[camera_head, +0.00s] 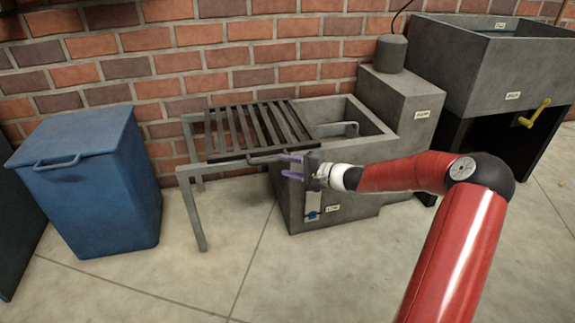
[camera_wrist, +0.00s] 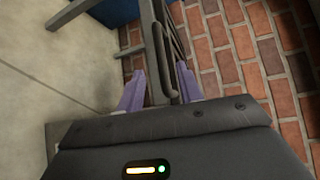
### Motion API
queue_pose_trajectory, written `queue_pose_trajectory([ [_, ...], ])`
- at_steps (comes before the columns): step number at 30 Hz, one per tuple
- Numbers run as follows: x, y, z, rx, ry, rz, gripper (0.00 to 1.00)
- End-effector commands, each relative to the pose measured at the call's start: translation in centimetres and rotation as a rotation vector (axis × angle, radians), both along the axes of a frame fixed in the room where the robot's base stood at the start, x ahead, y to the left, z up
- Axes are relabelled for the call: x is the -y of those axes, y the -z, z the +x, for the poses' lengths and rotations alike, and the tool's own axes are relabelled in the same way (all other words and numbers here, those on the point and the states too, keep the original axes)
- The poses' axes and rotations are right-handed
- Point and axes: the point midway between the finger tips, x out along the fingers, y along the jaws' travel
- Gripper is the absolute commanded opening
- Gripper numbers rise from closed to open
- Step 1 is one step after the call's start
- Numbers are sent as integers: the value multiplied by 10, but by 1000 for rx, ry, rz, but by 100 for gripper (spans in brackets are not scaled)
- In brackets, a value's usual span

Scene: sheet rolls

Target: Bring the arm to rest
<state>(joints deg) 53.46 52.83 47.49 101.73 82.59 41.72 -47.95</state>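My red arm (camera_head: 400,172) reaches in from the right, bent at the elbow. My gripper (camera_head: 285,166) is at the front edge of the slatted grate (camera_head: 232,131), beside its bar handle (camera_head: 262,159). The two purple fingers stand apart. In the wrist view my gripper (camera_wrist: 160,90) is also open, and the grey handle (camera_wrist: 160,45) shows between and beyond the fingers. I see nothing gripped, and cannot tell whether a finger touches the handle. The grate lies across a grey frame and the left part of the grey basin (camera_head: 368,146).
A blue lidded bin (camera_head: 95,190) stands at the left. A grey block with a cylinder (camera_head: 391,53) on top adjoins the basin. A large grey tank (camera_head: 490,65) with a yellow crank (camera_head: 535,113) stands at back right. A brick wall closes the back. The front floor is clear.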

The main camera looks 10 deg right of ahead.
Motion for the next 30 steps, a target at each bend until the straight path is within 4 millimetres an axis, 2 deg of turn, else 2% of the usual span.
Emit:
queue_pose_trajectory([
  [4, -14, -8, -8, -3, -42, -47, 36],
  [7, -41, -20, -27, -15, -132, -151, 36],
  [12, -87, -47, -86, -52, -328, -426, 36],
  [15, -100, -65, -123, -76, -416, -592, 36],
  [19, -107, -92, -172, -100, -496, -798, 36],
  [23, -102, -124, -220, -114, -530, -993, 36],
  [30, -77, -186, -308, -107, -500, -1295, 36],
])
